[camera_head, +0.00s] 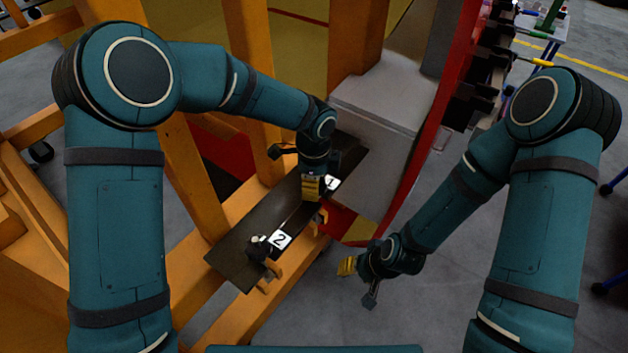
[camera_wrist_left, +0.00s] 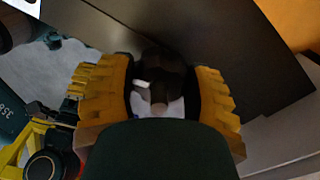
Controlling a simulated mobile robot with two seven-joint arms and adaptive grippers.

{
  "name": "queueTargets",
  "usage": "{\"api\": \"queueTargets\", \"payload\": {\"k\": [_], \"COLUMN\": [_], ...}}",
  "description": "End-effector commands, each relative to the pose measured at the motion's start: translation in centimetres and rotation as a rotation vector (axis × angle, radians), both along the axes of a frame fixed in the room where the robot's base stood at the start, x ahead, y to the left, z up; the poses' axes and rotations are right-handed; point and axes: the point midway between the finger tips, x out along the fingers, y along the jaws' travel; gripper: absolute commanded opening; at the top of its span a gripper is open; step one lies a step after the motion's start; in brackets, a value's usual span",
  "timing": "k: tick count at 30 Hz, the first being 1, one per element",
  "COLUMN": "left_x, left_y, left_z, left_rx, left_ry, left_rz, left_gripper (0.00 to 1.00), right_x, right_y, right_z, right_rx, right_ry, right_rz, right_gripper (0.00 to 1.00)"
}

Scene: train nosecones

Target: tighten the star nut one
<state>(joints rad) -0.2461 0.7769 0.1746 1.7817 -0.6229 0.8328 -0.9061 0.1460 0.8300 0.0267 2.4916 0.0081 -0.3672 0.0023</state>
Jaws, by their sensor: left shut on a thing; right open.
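My left gripper (camera_head: 313,188) is over the dark plate (camera_head: 232,252) at its upper right part. In the left wrist view, its yellow fingers are shut on a dark knob, star nut one (camera_wrist_left: 163,72), with one finger on each side. The head view hides this nut behind the gripper. A white label (camera_head: 331,183) shows partly beside the gripper; its number cannot be read. A second dark star nut (camera_head: 259,248) sits lower left on the plate, beside a label marked 2 (camera_head: 280,240). My right gripper (camera_head: 350,267) is open and empty, to the right of the plate.
An orange frame (camera_head: 254,310) runs along the plate. A grey block (camera_head: 378,125) and a red curved edge (camera_head: 432,120) stand close to the plate's upper right. Grey floor (camera_head: 440,300) lies open below my right gripper.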

Motion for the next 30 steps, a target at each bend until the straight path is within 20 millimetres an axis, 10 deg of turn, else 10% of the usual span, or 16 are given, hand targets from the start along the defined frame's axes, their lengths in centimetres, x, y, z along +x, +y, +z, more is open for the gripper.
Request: {"api": "queueTargets", "payload": {"k": [17, 18, 20, 30], "left_x": [0.11, 0.11, 0.10, 0.05], "left_y": [-0.04, -0.04, -0.04, -0.03], "left_z": [0.12, 0.12, 0.12, 0.13], "left_rx": [-0.002, -0.002, -0.002, 0.000], "left_ry": [-0.003, -0.003, -0.003, -0.001], "left_rz": [-0.034, -0.034, -0.034, -0.034], "left_gripper": [0.17, 0.62, 0.83, 0.86], "right_x": [0.00, 0.00, 0.00, -0.01], "right_y": [-0.01, -0.01, -0.01, -0.02], "right_z": [0.14, 0.14, 0.14, 0.11], "right_rx": [0.000, 0.000, 0.000, 0.000], "right_ry": [0.000, 0.000, 0.000, 0.000], "right_rz": [0.000, 0.000, 0.000, 0.000], "right_gripper": [0.47, 0.47, 0.47, 0.47]}}
